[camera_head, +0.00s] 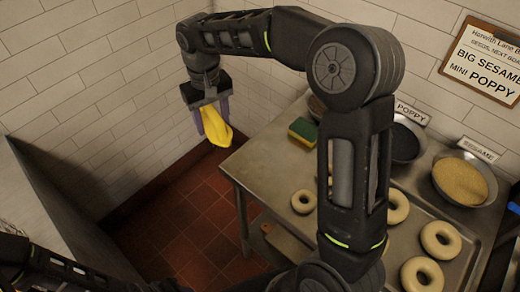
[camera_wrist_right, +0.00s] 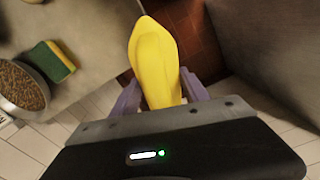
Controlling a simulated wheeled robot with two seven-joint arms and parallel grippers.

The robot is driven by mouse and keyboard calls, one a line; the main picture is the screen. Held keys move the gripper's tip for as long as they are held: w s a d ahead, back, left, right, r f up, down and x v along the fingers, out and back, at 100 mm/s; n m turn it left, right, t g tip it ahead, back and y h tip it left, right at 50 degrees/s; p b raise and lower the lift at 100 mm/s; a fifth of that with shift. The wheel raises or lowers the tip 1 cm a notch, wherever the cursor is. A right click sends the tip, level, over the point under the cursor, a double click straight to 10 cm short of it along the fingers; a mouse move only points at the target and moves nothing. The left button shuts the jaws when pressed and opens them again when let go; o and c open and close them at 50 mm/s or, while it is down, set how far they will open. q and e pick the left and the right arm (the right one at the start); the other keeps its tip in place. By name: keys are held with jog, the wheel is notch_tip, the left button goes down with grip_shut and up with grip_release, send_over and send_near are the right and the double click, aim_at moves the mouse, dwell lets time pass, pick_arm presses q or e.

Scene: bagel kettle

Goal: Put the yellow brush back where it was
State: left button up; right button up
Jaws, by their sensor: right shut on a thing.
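The yellow brush (camera_head: 217,126) is held in my right gripper (camera_head: 212,122), beyond the left end of the metal table, over the red tiled floor. In the right wrist view the yellow brush (camera_wrist_right: 154,58) stands out from between the two purple fingers of the right gripper (camera_wrist_right: 160,92), which is shut on it.
The metal table (camera_head: 259,163) holds a green and yellow sponge (camera_head: 303,131), several pale dough rings (camera_head: 441,239), and bowls labelled poppy (camera_head: 405,142) and sesame (camera_head: 462,181). White tiled walls stand behind. The red floor (camera_head: 190,222) left of the table is open.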

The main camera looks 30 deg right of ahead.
jog(key=shift+w, duration=0.1)
jog(key=shift+r, duration=0.1)
jog(key=s+d+f+n+b, duration=0.1)
jog(key=s+d+n+b, duration=0.1)
jog(key=s+d, duration=0.8)
jog(key=shift+d+f+n+b, duration=0.4)
jog(key=shift+d+n, duration=0.3)
jog(key=shift+d, duration=0.4)
jog(key=shift+s, duration=0.1)
jog(key=shift+f+p, duration=0.35)
jog(key=shift+f, duration=2.8)
